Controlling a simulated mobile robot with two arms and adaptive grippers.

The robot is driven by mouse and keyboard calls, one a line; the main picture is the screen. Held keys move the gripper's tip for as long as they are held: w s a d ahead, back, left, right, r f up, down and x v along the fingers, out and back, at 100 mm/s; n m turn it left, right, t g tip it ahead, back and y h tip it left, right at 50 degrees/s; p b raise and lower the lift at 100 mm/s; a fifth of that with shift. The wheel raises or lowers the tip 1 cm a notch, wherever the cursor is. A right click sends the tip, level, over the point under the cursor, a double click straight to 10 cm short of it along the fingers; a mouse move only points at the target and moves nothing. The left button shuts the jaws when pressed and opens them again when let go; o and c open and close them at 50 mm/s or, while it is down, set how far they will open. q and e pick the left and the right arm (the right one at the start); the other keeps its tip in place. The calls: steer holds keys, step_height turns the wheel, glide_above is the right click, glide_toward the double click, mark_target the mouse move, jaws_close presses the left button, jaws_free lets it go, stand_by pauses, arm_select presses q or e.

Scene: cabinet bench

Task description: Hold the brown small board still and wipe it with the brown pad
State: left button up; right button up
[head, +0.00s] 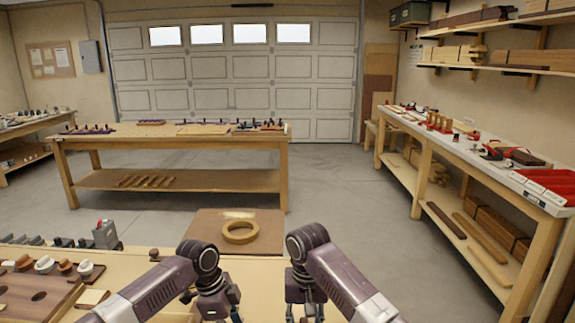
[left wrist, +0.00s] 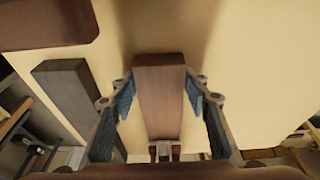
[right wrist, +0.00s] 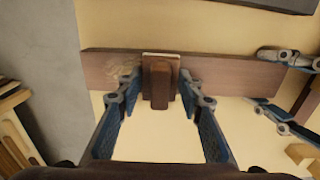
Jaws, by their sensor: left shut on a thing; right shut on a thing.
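The brown small board (right wrist: 220,70) lies flat on the pale bench top, running left to right in the right wrist view. A pale, smeared patch shows on its left part. In the left wrist view, the board (left wrist: 160,95) sits between the fingers of my left gripper (left wrist: 160,90), which is shut on it. My right gripper (right wrist: 160,90) is shut on the brown pad (right wrist: 159,82), over the board; its pale underside edge shows. I cannot tell whether pad and board touch.
A dark grey block (left wrist: 72,100) lies left of the board in the left wrist view. A tan ring (head: 240,232) lies on a brown panel (head: 205,225) beyond my grippers. A brown board with holes (head: 35,297) and small parts occupy the bench's left side.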

steer(key=shift+d, duration=1.6)
steer(key=shift+d+f, duration=0.15)
steer(key=shift+d, duration=1.5)
steer(key=shift+s+d, duration=0.1)
steer(key=shift+d, duration=1.1)
steer(key=shift+a+r, duration=0.15)
steer(key=shift+a, duration=0.75)
steer(key=shift+a+r, duration=0.1)
steer(key=shift+a, duration=0.75)
steer(key=shift+a+f, duration=0.15)
steer(key=shift+a, duration=1.95)
steer(key=shift+a+f, duration=0.1)
steer(key=shift+a, duration=2)
steer(key=shift+d, duration=0.85)
steer(key=shift+d+r, duration=0.15)
steer(key=shift+d, duration=0.95)
steer(key=shift+d+r, duration=0.1)
steer(key=shift+d, duration=1)
steer(key=shift+d+f, duration=0.15)
steer(key=shift+d, duration=1.4)
